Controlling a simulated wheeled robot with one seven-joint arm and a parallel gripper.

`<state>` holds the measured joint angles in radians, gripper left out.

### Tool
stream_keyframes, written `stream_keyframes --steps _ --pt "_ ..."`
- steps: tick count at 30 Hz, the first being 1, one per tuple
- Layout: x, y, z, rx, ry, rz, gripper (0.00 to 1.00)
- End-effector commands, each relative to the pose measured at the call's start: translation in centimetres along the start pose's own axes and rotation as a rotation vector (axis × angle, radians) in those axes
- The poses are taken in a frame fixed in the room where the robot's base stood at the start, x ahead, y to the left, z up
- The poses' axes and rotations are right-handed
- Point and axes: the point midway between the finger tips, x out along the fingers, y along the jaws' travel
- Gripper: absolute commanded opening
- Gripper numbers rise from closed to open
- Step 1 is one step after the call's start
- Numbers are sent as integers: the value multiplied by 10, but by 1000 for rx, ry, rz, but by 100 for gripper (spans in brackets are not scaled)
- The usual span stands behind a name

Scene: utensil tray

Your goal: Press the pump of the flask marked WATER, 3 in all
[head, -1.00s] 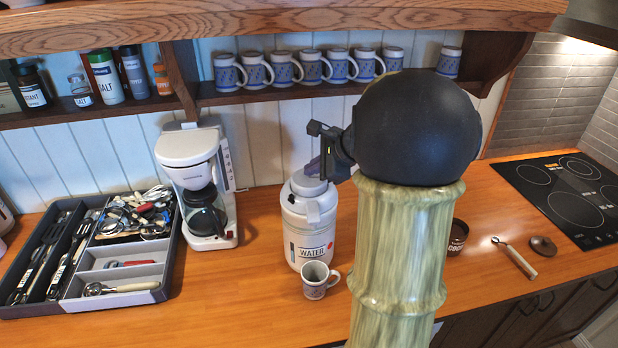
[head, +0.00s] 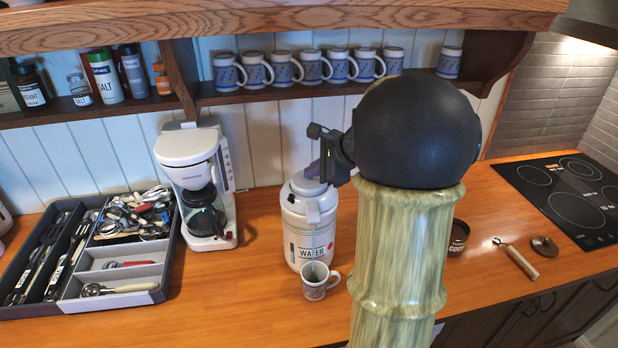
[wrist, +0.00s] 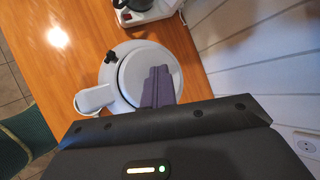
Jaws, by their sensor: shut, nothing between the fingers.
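The white flask marked WATER (head: 310,232) stands upright on the wooden counter, below my arm in the head view. Its round grey-white lid (wrist: 128,80) and protruding spout show in the wrist view. My gripper (head: 314,172) is shut and empty, its purple-grey fingers (wrist: 157,84) pointing down over the top of the flask. The fingertips are at or just above the lid; I cannot tell whether they touch it. The fingers hide part of the lid, and the pump cannot be made out clearly.
A white coffee maker (head: 195,185) stands left of the flask, with a utensil tray (head: 110,300) further left. A shelf of mugs (head: 283,68) hangs behind. A brown cup (head: 458,236), a spoon (head: 521,262) and a cooktop (head: 570,200) are on the right.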

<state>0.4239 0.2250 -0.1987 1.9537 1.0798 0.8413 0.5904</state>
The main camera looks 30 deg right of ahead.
Motion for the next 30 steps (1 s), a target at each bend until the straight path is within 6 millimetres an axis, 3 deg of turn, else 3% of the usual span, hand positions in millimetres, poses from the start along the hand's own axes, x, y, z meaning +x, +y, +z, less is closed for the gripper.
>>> stream_keyframes --steps 30 --pt "8 6 -6 1 1 4 0"
